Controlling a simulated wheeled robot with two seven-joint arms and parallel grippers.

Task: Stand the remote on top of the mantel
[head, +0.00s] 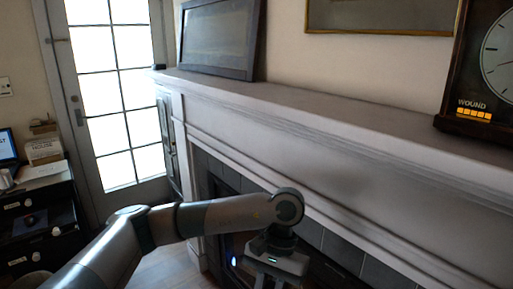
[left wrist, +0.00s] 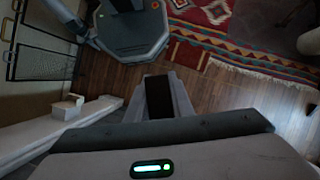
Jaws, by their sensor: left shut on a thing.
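The white mantel (head: 330,112) runs along the wall from the upper left to the right edge of the head view. Its top is bare in the middle. My left gripper (head: 274,278) is low in front of the fireplace, below the mantel top, and its fingers are cut off by the frame's bottom edge. In the left wrist view my left gripper (left wrist: 158,80) is shut on a dark, flat-faced thing, which looks like the remote (left wrist: 159,98). The head view does not show the remote. My right gripper is in neither view.
A framed picture (head: 220,38) leans at the mantel's left end, with a small dark item (head: 159,67) beside it. A dark clock (head: 487,75) stands at the right end. A black drawer unit (head: 38,215) stands left. A patterned rug (left wrist: 225,35) lies on the wooden floor.

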